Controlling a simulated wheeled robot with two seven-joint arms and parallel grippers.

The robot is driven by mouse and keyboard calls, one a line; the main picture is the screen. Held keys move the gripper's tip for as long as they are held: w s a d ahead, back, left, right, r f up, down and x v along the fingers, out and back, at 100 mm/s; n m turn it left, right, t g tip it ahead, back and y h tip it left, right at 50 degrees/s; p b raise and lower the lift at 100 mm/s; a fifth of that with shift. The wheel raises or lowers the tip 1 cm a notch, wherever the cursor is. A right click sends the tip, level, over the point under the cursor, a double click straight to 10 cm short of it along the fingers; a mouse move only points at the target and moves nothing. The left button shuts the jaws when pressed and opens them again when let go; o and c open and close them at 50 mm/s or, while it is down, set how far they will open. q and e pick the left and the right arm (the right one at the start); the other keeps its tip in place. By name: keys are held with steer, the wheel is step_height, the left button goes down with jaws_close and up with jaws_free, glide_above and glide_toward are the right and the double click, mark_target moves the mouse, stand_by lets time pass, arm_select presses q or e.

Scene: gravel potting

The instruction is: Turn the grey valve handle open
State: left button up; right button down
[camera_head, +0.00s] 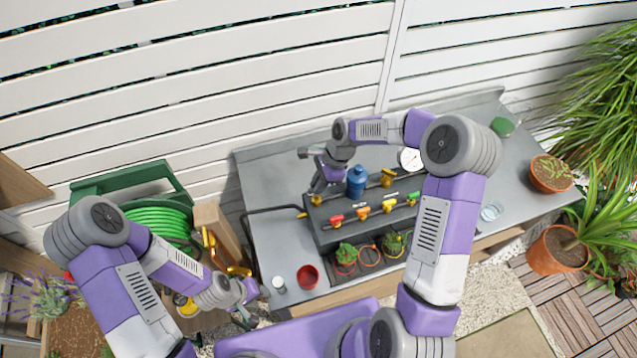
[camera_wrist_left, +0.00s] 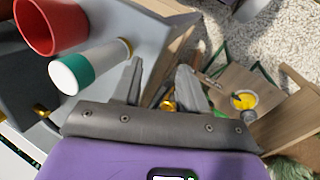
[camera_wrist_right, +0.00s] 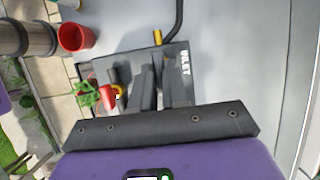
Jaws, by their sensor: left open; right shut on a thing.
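The dark valve box (camera_head: 330,238) stands on the grey bench, with brass valves along its top. Its INLET lettering shows in the right wrist view (camera_wrist_right: 185,63). My right gripper (camera_head: 317,188) reaches down at the box's left end. Its fingers (camera_wrist_right: 162,85) are closed on the grey valve handle, which is mostly hidden between them, so its angle cannot be told. A red handle (camera_head: 336,218) sits just beside it, followed by an orange handle (camera_head: 362,213) and others. My left gripper (camera_head: 246,292) is open and empty by the bench's front left corner, its fingers (camera_wrist_left: 161,85) apart.
A red cup (camera_head: 307,276) and a white jar (camera_head: 279,284) stand near the left gripper. Small potted plants (camera_head: 345,256) line the box's front. A green hose reel (camera_head: 158,222) is at left.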

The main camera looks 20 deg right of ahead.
steer(key=shift+n, duration=0.4)
steer(key=n, duration=0.2)
steer(key=n+g+p, duration=0.1)
steer(key=shift+w+a+r+n+g+h, duration=0.1)
steer(key=shift+w+n+g+h, duration=0.1)
steer(key=shift+n+g+h, duration=0.15)
steer(key=n+g+h, duration=0.1)
steer(key=n, duration=0.3)
steer(key=shift+w+n, duration=0.1)
steer(key=shift+n, duration=0.25)
steer(key=n+g+h, duration=0.1)
steer(key=n, duration=0.3)
steer(key=shift+a, duration=0.15)
steer(key=n+h, duration=0.1)
steer(key=n, duration=0.1)
steer(key=n+h, duration=0.1)
steer(key=n, duration=0.1)
steer(key=shift+g, duration=0.25)
steer(key=shift+a+n, duration=0.1)
steer(key=shift+n, duration=0.4)
steer(key=c, duration=1.1)
jaws_free()
steer(key=shift+c, duration=0.2)
